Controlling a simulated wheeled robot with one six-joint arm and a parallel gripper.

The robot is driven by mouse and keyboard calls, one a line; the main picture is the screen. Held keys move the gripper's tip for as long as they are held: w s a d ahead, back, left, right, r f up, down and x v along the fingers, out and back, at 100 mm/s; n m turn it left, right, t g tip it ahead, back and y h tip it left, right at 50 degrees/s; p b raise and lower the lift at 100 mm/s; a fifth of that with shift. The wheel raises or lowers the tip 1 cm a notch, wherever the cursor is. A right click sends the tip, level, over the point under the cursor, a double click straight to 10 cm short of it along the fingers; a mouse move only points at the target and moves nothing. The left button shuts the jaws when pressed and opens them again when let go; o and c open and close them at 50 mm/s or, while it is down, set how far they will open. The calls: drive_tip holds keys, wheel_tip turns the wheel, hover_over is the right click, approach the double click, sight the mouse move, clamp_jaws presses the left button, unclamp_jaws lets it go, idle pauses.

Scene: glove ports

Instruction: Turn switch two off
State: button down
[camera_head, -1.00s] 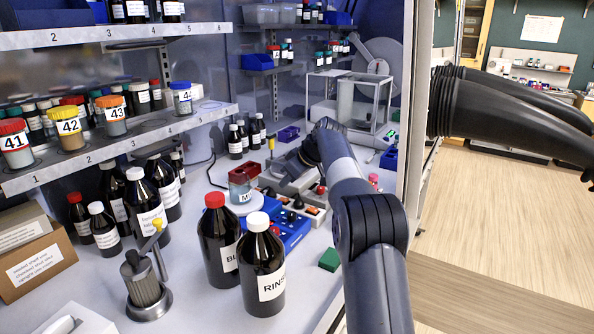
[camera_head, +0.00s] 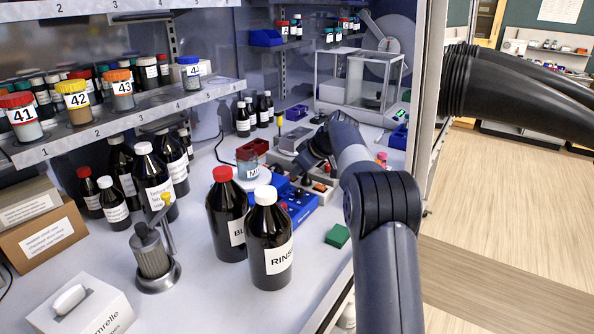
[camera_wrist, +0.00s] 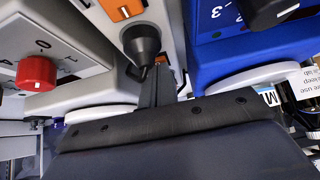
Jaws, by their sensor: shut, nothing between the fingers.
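A pale grey switch box with orange plates (camera_head: 321,187) stands on the bench, partly hidden by my arm in the head view. In the wrist view, one orange plate (camera_wrist: 123,8) and a black cone-shaped switch lever (camera_wrist: 141,42) show close up. I cannot read which number this switch bears, nor tell its on or off state. My gripper (camera_wrist: 160,80) is shut and empty, with its fingertips right by the lever's narrow end. I cannot tell whether they touch it. In the head view my arm hides the fingertips.
A blue box (camera_head: 298,207) with a black knob (camera_wrist: 268,10) is close on one side. A grey box with a red knob (camera_wrist: 37,72) is on the other. Dark bottles, including a white-capped one (camera_head: 270,245), stand in front. A green block (camera_head: 338,236) lies nearby.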

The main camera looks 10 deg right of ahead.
drive_tip(key=shift+w+a+r+p, duration=0.3)
drive_tip(key=shift+w+a+p, duration=0.25)
drive_tip(key=shift+p, duration=0.5)
drive_tip(key=shift+r, duration=0.1)
